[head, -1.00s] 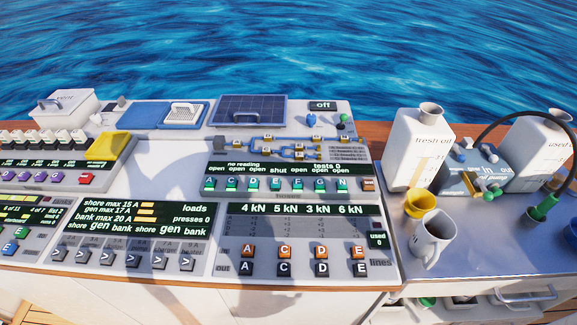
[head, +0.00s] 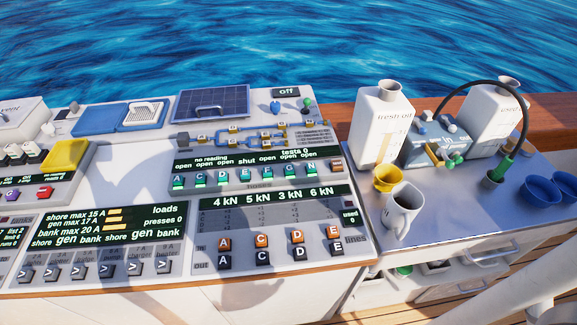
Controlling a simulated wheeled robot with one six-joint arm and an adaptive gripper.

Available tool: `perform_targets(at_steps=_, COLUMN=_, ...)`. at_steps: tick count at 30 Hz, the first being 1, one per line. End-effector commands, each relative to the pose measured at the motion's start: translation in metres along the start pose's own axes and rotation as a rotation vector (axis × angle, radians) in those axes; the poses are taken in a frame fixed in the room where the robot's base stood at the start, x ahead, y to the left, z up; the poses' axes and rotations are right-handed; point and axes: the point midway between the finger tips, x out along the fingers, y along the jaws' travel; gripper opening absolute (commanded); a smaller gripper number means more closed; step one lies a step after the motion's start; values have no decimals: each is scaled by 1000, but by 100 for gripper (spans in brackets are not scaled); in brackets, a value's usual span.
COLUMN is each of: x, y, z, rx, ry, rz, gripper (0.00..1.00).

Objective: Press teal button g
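A row of several teal buttons (head: 245,176) runs along the lower edge of a dark display on the console. Each bears a white letter, small and hard to read. The sixth from the left (head: 290,171) looks like it may be g, but I cannot tell for sure. The display above (head: 240,160) reads "no reading" and "tests 0", with "open" over most buttons and one "shut". An orange button (head: 336,166) ends the row at the right. My gripper is not in view.
Below are orange and black lettered buttons (head: 262,248). A solar panel (head: 212,103) and blue-and-yellow valve diagram (head: 245,135) lie above. On the right counter stand a fresh oil jug (head: 383,125), a yellow cup (head: 387,178), a white mug (head: 402,211) and blue bowls (head: 541,190).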

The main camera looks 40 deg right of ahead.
Motion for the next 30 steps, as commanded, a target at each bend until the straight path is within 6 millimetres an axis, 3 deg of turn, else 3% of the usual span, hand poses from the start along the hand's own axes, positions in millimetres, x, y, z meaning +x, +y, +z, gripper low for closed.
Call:
perform_targets(at_steps=5, x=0, y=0, z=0, rx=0, ry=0, rz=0, gripper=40)
perform_targets(at_steps=10, x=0, y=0, z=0, rx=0, ry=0, rz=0, gripper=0)
perform_targets(at_steps=30, x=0, y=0, z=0, rx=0, ry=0, rz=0, gripper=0)
